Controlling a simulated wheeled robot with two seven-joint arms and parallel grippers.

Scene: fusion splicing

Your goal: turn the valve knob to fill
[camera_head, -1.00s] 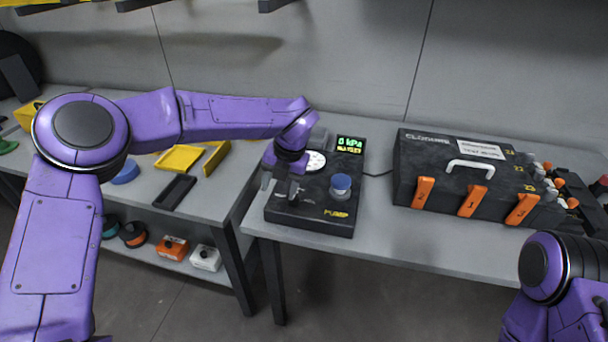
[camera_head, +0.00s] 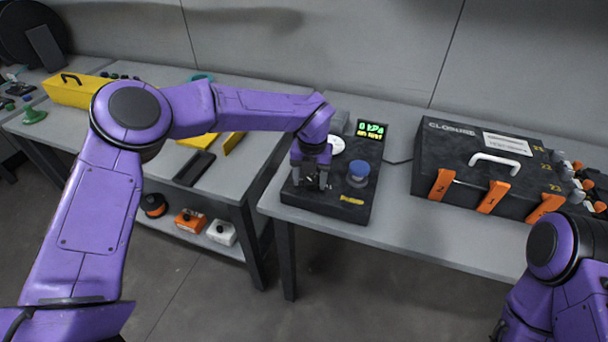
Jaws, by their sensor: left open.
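The black pump unit (camera_head: 334,208) sits on the grey table, with a green display (camera_head: 371,129) reading 0 kPa, a white round gauge (camera_head: 337,145) and a blue knob (camera_head: 358,172) on its right side. My left gripper (camera_head: 312,185) points down over the left front part of the unit. It is open, and its fingers are low against the panel. The valve knob is hidden or too small to make out at the fingers, so I cannot tell whether they touch it. My right arm shows at the lower right; its gripper is out of view.
A black closure case (camera_head: 432,160) with orange latches and a white handle stands to the right of the pump. A second table on the left holds a yellow toolbox (camera_head: 68,93) and a black tray (camera_head: 194,169). Bare table (camera_head: 430,230) lies in front of the case.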

